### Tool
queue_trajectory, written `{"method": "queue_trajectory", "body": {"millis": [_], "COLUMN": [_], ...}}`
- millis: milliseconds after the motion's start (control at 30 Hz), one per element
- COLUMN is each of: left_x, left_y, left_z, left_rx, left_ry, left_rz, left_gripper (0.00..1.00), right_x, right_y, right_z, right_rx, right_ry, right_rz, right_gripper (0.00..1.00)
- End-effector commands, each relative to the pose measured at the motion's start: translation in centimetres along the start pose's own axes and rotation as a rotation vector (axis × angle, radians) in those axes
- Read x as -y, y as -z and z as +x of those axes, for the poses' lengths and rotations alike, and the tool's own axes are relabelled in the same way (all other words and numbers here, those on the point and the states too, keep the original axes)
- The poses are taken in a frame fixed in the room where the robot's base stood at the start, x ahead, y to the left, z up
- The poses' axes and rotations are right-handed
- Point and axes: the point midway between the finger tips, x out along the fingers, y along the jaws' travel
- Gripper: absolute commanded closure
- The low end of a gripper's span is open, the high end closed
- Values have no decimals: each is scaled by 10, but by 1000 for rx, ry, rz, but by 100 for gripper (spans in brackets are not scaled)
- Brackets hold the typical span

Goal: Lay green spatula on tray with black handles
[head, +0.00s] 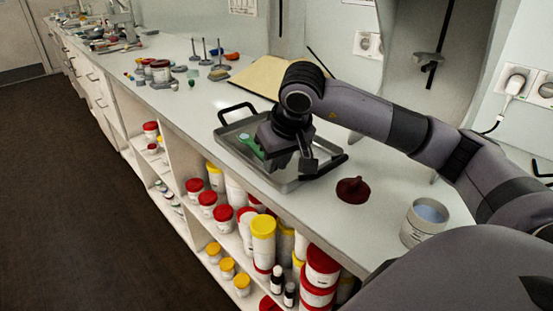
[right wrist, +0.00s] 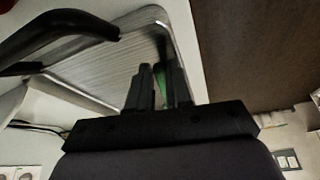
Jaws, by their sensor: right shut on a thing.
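The tray with black handles (head: 228,137) is a grey metal tray on the white counter. One black handle stands at its far left and the other at its near right. My right gripper (head: 275,160) is over the tray, pointing down. It is shut on the green spatula (head: 251,145), whose green part shows just left of the fingers, within the tray's outline. In the right wrist view the green spatula (right wrist: 161,82) shows between the fingers, with the ribbed tray floor (right wrist: 100,70) behind. I cannot tell whether the spatula touches the tray. My left gripper is not in view.
A dark red object (head: 353,190) and a grey tub with bluish contents (head: 424,222) stand right of the tray. A beige board (head: 262,78) lies behind it. Stands and jars fill the counter further left. Shelves below hold several lidded jars.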

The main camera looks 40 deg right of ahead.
Motion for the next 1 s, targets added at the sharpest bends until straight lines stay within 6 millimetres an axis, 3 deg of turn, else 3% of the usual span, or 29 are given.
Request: {"method": "queue_trajectory", "body": {"millis": [833, 867, 900, 933, 1000], "left_x": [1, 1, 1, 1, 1], "left_y": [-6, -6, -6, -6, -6], "left_z": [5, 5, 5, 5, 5], "left_rx": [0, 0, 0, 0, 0], "left_ry": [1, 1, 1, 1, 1], "left_rz": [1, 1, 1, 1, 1], "left_gripper": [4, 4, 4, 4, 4], "right_x": [0, 0, 0, 0, 0], "right_y": [-3, -3, -3, -3, -3], "right_z": [7, 7, 7, 7, 7], "right_rx": [0, 0, 0, 0, 0], "right_ry": [0, 0, 0, 0, 0], "right_rz": [0, 0, 0, 0, 0], "right_gripper": [100, 78, 65, 55, 51]}}
